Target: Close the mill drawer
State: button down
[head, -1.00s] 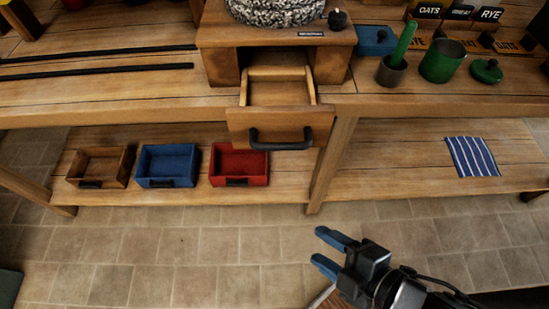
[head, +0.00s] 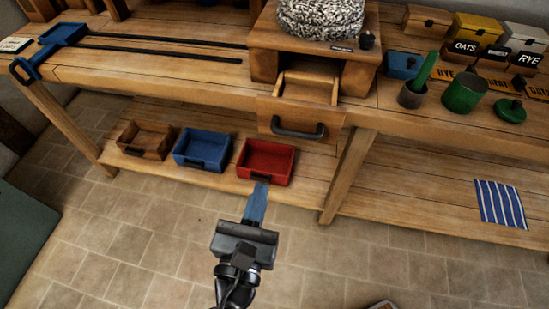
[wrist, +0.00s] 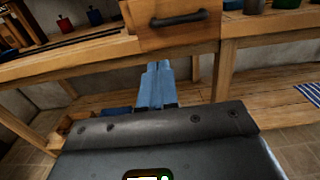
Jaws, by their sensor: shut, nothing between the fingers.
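The mill drawer (head: 299,112) is pulled out of the wooden mill base (head: 270,58) and hangs past the bench's front edge. Its wooden front carries a black curved handle (head: 298,132). Inside, the visible part of the drawer looks empty. In the wrist view the drawer front (wrist: 172,32) and handle (wrist: 180,18) are at the top, beyond my fingers. My gripper (head: 260,186) has blue fingers, shut together and empty. It is below and in front of the drawer, apart from it, and the fingertips overlap the red bin's lower edge in the head view.
Wooden (head: 146,140), blue (head: 203,149) and red (head: 266,161) bins stand on the lower shelf. A bench leg (head: 347,178) is right of my gripper. A striped cloth (head: 500,203) lies at the right. The floor in front is mostly clear.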

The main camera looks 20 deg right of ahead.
aim_at(291, 95)
jog(key=p+x, duration=0.1)
jog(key=x, duration=1.2)
jog(key=shift+w+d, duration=0.25)
jog(key=x, duration=1.5)
jog(key=shift+f+p, duration=0.1)
jog(key=shift+p, duration=0.3)
jog(key=shift+w+d, duration=0.1)
jog(key=shift+w, duration=0.1)
jog(key=shift+d, duration=0.1)
jog(key=shift+w+d, duration=0.1)
